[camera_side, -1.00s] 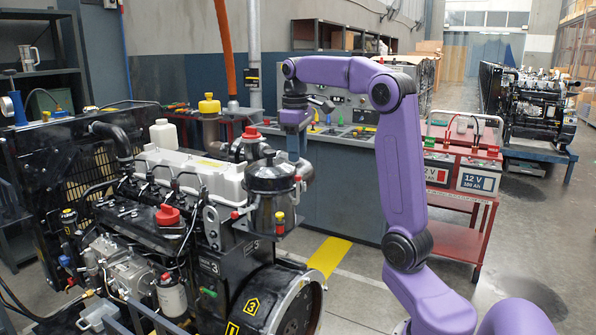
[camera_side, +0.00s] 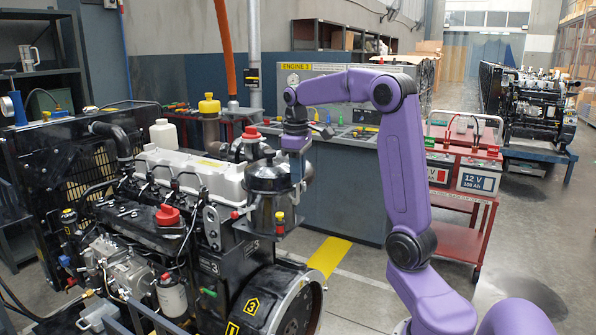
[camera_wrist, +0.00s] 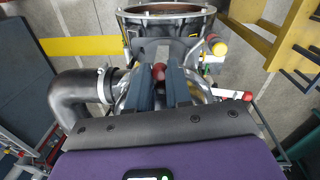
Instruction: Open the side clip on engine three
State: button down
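My gripper (camera_side: 297,174) points down at the canister's right side, by the red-tipped side clip (camera_side: 298,178). In the wrist view my gripper's two dark fingers (camera_wrist: 160,80) are parted, one on each side of the clip's red tip (camera_wrist: 158,72). Contact cannot be told. Another red-tipped clip (camera_wrist: 238,95) sticks out at the right. The fingers hide part of the canister.
A black elbow pipe (camera_wrist: 78,98) lies left of the fingers in the wrist view. A yellow cap (camera_wrist: 219,47) is close on the right. A grey console (camera_side: 345,190) and a red battery cart (camera_side: 462,190) stand behind. A second engine (camera_side: 535,105) is far right.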

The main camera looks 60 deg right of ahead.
jog(key=shift+s, duration=0.15)
jog(key=s+f+t, duration=0.2)
jog(key=s+t, duration=0.4)
jog(key=t, duration=0.2)
jog(key=shift+f, duration=0.3)
dwell(0.5)
jog(key=shift+s+t, duration=0.15)
jog(key=shift+t, duration=0.25)
jog(key=c, duration=1)
grip_release()
jog(key=shift+f, duration=0.1)
jog(key=shift+c, duration=0.2)
